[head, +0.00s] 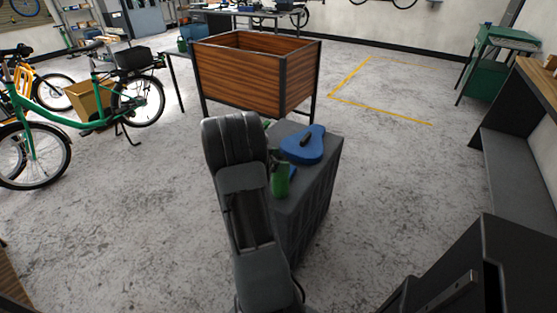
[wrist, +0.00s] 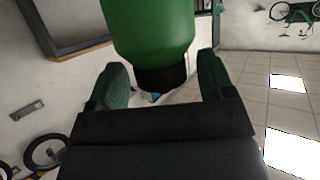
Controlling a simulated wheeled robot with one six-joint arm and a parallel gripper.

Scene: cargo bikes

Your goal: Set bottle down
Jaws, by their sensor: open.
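The green bottle (head: 281,181) shows in the head view just right of my arm, over the near left part of a dark grey box (head: 318,178). The arm hides part of it, and I cannot tell whether its base touches the box top. In the wrist view the bottle (wrist: 150,28) is close in front of my gripper (wrist: 162,76), its black neck between the two green-padded fingers. The fingers are open, with a gap on each side of the neck. In the head view my gripper is mostly hidden by the arm.
A blue, saddle-shaped thing (head: 303,146) with a dark item on it lies on the box top, right of the bottle. A wooden planter-like crate (head: 238,78) on legs stands just behind. A green bike (head: 90,115) stands left.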

